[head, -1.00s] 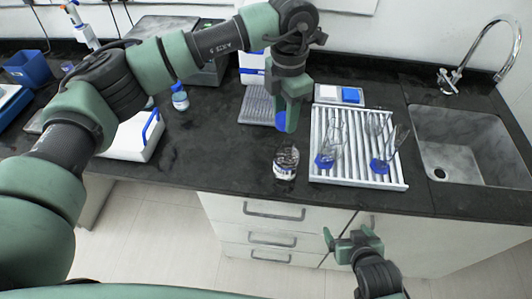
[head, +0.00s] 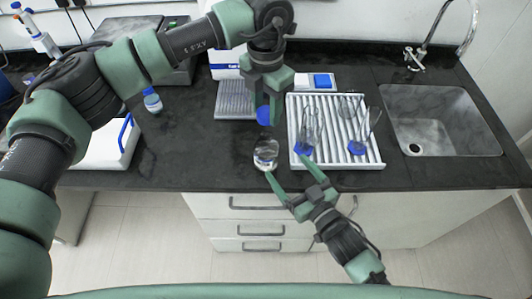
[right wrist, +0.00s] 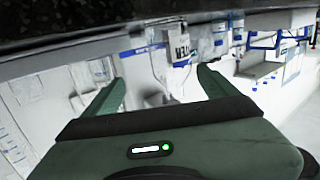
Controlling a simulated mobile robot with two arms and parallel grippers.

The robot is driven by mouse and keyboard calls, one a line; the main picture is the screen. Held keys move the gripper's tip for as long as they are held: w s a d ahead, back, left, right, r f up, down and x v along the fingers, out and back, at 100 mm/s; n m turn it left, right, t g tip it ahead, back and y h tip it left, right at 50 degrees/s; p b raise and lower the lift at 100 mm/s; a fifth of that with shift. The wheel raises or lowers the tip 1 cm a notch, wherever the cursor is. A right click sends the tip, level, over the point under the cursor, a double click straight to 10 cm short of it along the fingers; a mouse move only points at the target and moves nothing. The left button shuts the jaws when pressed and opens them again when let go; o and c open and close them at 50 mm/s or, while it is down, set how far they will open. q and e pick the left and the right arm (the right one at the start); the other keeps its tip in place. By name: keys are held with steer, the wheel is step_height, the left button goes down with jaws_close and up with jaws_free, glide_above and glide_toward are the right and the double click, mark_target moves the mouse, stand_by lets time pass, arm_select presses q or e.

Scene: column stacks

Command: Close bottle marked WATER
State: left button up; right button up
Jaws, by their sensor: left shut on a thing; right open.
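A clear glass bottle (head: 266,153) with a pale label stands uncapped near the front edge of the dark counter; I cannot read its label. My left gripper (head: 265,106) is shut on a blue cap (head: 263,116) and holds it above the bottle mouth, apart from it. My right gripper (head: 288,168) is open and empty at the counter's front edge, just to the lower right of the bottle.
A white slatted rack (head: 370,152) with glass cylinders on blue bases stands close right of the bottle. A sink (head: 440,115) lies further right. A small blue-capped bottle (head: 152,101) and a white box (head: 95,150) stand left. Counter left of the bottle is clear.

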mark_target(261, 142)
steer(key=shift+s+a+r+n+y, duration=0.2)
steer(key=shift+s+a+n+y, duration=0.15)
steer(key=shift+a+y, duration=0.3)
steer(key=shift+w, duration=0.15)
steer(key=x, duration=1.1)
steer(key=shift+w+a+r, duration=0.15)
steer(key=shift+w+a, duration=0.05)
steer(key=shift+w, duration=0.2)
jaws_close()
arm_select(q)
steer(key=shift+f, duration=2.5)
